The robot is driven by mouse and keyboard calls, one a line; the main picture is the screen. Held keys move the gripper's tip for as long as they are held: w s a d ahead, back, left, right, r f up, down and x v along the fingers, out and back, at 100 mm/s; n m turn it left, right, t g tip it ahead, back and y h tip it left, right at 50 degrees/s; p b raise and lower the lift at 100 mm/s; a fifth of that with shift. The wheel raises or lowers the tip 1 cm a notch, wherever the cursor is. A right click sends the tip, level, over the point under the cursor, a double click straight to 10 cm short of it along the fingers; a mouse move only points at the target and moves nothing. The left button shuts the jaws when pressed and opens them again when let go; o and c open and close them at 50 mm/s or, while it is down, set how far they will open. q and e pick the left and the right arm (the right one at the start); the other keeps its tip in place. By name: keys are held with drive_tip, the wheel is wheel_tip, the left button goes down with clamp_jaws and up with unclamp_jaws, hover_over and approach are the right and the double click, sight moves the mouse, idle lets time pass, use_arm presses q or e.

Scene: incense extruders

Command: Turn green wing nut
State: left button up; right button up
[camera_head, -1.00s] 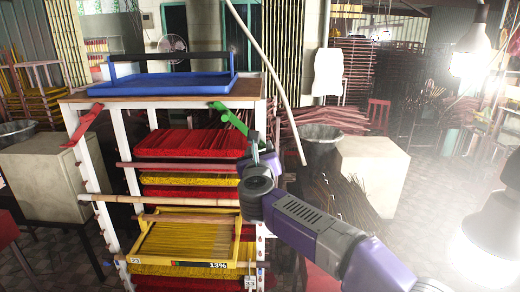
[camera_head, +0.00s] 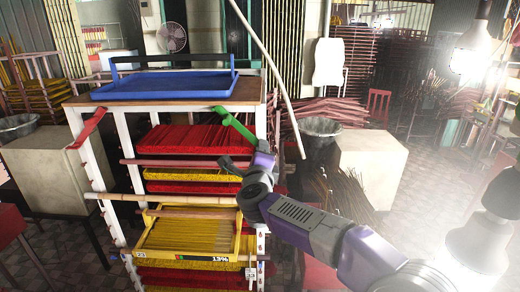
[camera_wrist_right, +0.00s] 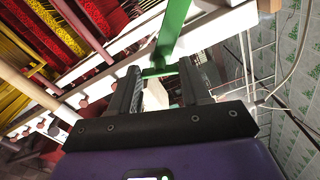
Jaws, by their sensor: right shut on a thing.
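The green wing nut (camera_head: 236,123) is a long green lever at the upper right front post of the rack, slanting down to the right. It also shows in the right wrist view (camera_wrist_right: 172,32), where its lower end lies between the two fingers. My right gripper (camera_wrist_right: 158,72) is shut on the green wing nut. In the head view the purple wrist is just below the lever's lower end, and the fingertips are hard to make out. My left gripper is not in view.
The white-post rack holds red and yellow incense trays (camera_head: 190,140), with a blue tray (camera_head: 165,90) on top. A red lever (camera_head: 87,128) is on the left post. A pale pole (camera_head: 270,75) leans behind the green lever. A beige cabinet (camera_head: 368,165) stands at right.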

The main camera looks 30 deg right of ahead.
drive_tip(key=n+p, duration=0.2)
drive_tip(key=n, duration=0.3)
drive_tip(key=shift+p, duration=0.35)
idle(0.4)
drive_tip(key=o, duration=1.1)
drive_tip(key=shift+c, duration=0.2)
drive_tip(key=b+v, duration=0.1)
drive_tip(key=v, duration=0.6)
drive_tip(key=shift+s, duration=0.3)
drive_tip(key=shift+a, duration=0.15)
